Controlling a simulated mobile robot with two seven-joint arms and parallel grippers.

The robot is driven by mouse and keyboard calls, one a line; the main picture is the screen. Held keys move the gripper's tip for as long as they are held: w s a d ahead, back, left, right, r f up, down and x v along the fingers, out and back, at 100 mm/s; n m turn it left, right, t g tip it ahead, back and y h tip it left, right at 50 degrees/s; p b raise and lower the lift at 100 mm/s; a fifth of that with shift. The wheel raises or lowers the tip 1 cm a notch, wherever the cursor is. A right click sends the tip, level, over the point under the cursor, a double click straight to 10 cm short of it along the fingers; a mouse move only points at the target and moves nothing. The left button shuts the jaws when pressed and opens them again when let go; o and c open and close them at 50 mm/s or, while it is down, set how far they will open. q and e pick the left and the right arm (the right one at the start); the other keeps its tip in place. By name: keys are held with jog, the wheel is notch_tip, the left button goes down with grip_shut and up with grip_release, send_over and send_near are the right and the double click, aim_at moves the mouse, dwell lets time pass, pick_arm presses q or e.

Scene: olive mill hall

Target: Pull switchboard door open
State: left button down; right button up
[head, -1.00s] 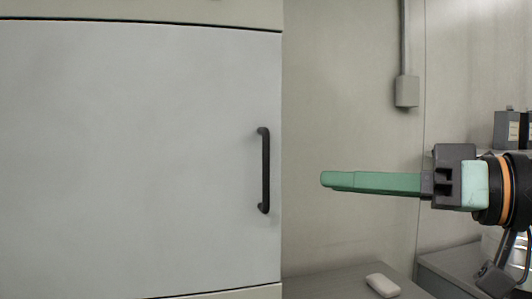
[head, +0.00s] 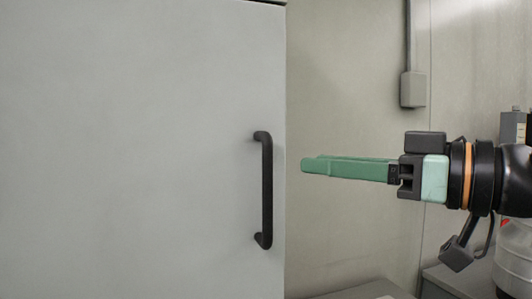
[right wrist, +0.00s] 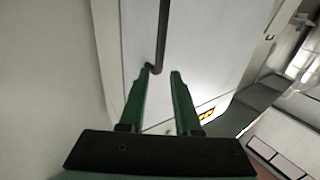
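The switchboard door (head: 130,150) is a pale grey panel filling the left of the head view, and it looks shut. Its black vertical bar handle (head: 267,190) is near the door's right edge. My right gripper (head: 308,165) has green fingers pointing left toward the handle, with a small gap between in the head view. In the right wrist view the right gripper (right wrist: 162,71) is open and empty. There the handle (right wrist: 163,35) lies just ahead of the fingertips, its lower end near the left one. My left gripper is not in view.
A grey wall box (head: 413,89) with a conduit is on the wall right of the cabinet. A low grey surface (head: 365,290) lies below it. A pale container (head: 512,262) stands at the far right, behind my right arm. The space between gripper and handle is clear.

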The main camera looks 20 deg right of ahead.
aim_at(272, 160)
jog(key=p+x, duration=0.1)
jog(key=x, duration=0.8)
jog(key=shift+w+a+p, duration=0.1)
jog(key=shift+w+p, duration=0.15)
jog(key=shift+p, duration=0.15)
jog(key=shift+c, duration=0.3)
grip_shut()
dwell(0.5)
